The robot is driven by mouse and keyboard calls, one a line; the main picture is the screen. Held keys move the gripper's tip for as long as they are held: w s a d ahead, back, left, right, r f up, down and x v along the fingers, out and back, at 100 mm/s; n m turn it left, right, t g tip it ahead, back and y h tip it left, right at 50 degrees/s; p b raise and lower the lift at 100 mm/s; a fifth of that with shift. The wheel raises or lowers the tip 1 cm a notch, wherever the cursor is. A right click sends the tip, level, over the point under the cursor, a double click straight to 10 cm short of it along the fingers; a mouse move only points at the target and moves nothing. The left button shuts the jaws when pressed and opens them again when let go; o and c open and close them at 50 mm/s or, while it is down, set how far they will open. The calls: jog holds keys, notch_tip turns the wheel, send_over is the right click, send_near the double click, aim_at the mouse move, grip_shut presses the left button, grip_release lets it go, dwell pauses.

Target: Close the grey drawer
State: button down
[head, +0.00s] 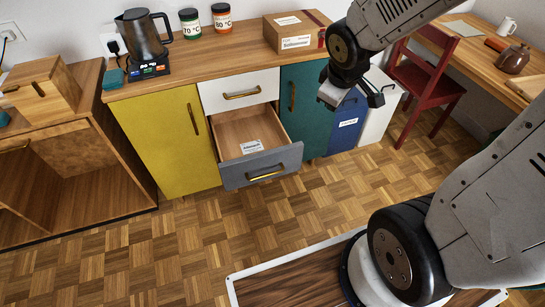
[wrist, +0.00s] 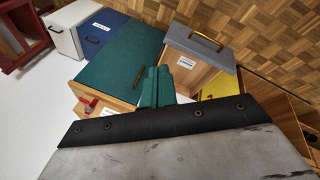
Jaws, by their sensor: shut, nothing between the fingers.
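The grey drawer (head: 262,165) is pulled out of the counter, below a white drawer and between the yellow and teal doors. Its wooden inside shows a white label, and its front has a brass handle. I see nothing else in it. In the wrist view the grey drawer (wrist: 200,48) also stands open, beyond and right of the fingers. My gripper (head: 376,96) is shut and empty. It is in the air to the right of the drawer, in front of the teal and blue units, apart from the drawer front. Its closed fingers show in the wrist view (wrist: 157,72).
The white drawer (head: 240,90) above is shut. The yellow door (head: 165,140) and teal door (head: 302,105) are closed. A blue bin (head: 347,122) and a red chair (head: 425,85) stand to the right. Parquet floor (head: 205,225) in front of the drawer is clear.

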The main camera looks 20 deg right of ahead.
jog(key=w+a+f+n+t+y, duration=0.15)
jog(key=w+f+n, duration=0.35)
jog(key=f, duration=0.6)
jog(key=n+y, duration=0.5)
send_near(264, 160)
notch_tip(264, 160, down, 4)
jog(key=s+a, duration=0.2)
jog(key=w, duration=0.3)
jog(key=shift+w, duration=0.5)
